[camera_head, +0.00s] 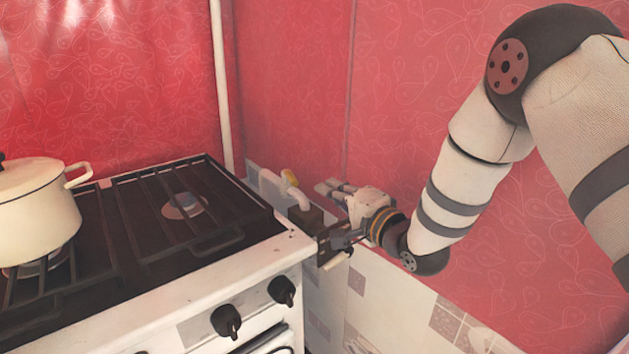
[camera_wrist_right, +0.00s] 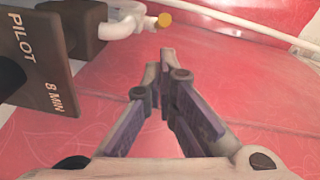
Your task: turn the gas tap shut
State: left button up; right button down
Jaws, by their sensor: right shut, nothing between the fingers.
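A white pipe fitting with a yellow handle (camera_head: 289,178), which looks like the gas tap, stands in the corner behind the stove's right side. The yellow part also shows in the wrist view (camera_wrist_right: 164,19), at the top, beyond my fingertips. My right gripper (camera_head: 328,187) is shut and empty, with its fingers pointing left, a little to the right of the tap and apart from it. In the wrist view its fingertips (camera_wrist_right: 164,62) meet below the yellow part. How far the handle is turned cannot be told. My left gripper is not in view.
A brown box (camera_head: 306,214) sits below the pipe; the wrist view shows lettering on a brown block (camera_wrist_right: 50,65). The stove (camera_head: 262,253) with a cream pot (camera_head: 38,212) stands left. A red wall (camera_head: 420,60) rises close behind my arm.

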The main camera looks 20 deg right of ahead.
aim_at(290, 177)
jog(key=x, duration=0.6)
jog(key=shift+w+b, duration=0.1)
jog(key=shift+b, duration=0.25)
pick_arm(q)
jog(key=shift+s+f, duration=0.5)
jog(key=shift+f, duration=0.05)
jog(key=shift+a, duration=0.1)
